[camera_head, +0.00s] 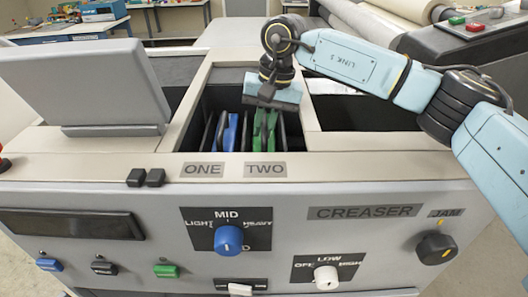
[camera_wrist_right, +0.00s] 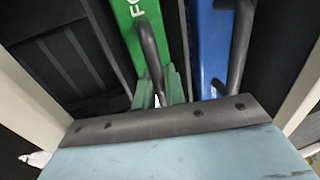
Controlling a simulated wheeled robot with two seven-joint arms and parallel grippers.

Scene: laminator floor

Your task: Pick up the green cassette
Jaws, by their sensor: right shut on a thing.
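The green cassette (camera_head: 264,129) stands in the slot bay of the machine behind the label TWO. It also shows in the right wrist view (camera_wrist_right: 139,28), with a dark handle (camera_wrist_right: 150,58) on top. My right gripper (camera_head: 271,103) reaches down into the bay over it and is shut on it; the fingertips are largely hidden behind the gripper body in both views. The blue cassette (camera_head: 229,132) stands to its left behind the label ONE. It shows right of the green one in the right wrist view (camera_wrist_right: 209,45). My left gripper is not in view.
The bay has pale rims (camera_head: 185,115) and dark dividers close around the cassettes. A grey monitor (camera_head: 85,82) stands at the left. The front panel carries knobs, including a blue one (camera_head: 228,239). White rolls (camera_head: 375,22) lie behind at the right.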

